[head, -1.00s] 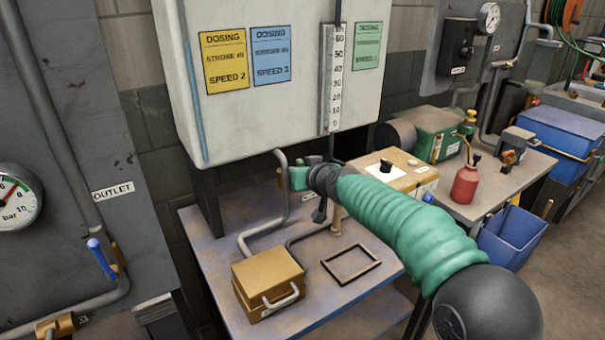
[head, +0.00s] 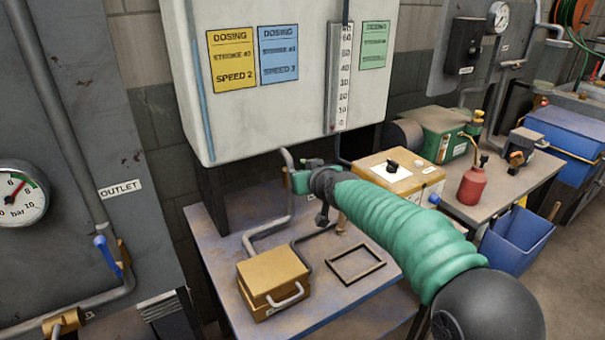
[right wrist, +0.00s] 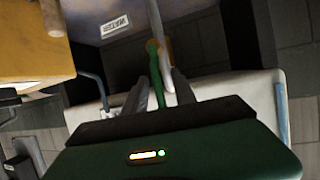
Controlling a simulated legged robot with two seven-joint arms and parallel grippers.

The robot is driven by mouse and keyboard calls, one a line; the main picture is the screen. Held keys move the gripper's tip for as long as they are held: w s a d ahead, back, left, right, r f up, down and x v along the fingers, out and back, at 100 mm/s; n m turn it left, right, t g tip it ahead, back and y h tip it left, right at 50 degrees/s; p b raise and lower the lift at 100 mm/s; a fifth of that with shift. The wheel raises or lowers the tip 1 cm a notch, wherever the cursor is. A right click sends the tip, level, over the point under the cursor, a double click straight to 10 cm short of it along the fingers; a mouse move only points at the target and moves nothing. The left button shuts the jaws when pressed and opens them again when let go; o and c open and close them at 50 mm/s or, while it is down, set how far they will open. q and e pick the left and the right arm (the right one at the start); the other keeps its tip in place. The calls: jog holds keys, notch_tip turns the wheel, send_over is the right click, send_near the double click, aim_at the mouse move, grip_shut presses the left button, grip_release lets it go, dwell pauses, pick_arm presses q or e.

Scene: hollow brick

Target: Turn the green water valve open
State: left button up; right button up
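The green valve lever (right wrist: 133,92) shows in the right wrist view, running from a brass fitting (right wrist: 152,47) toward my right gripper. A label reading WATER (right wrist: 115,25) is close by. My left gripper is not in view.
The white tank (head: 270,115) hangs just above my right gripper. The bench below holds a tan box (head: 272,277) and a black frame (head: 356,264). A cream control box (head: 402,176) and red bottle (head: 473,187) stand to the right. A blue-handled valve (head: 107,255) is at the left.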

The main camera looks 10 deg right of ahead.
jog(key=shift+r, duration=0.15)
jog(key=shift+s, duration=0.2)
jog(key=b+v, duration=0.4)
jog(key=v, duration=1.2)
jog(key=shift+s, duration=0.25)
jog(key=shift+d, duration=0.1)
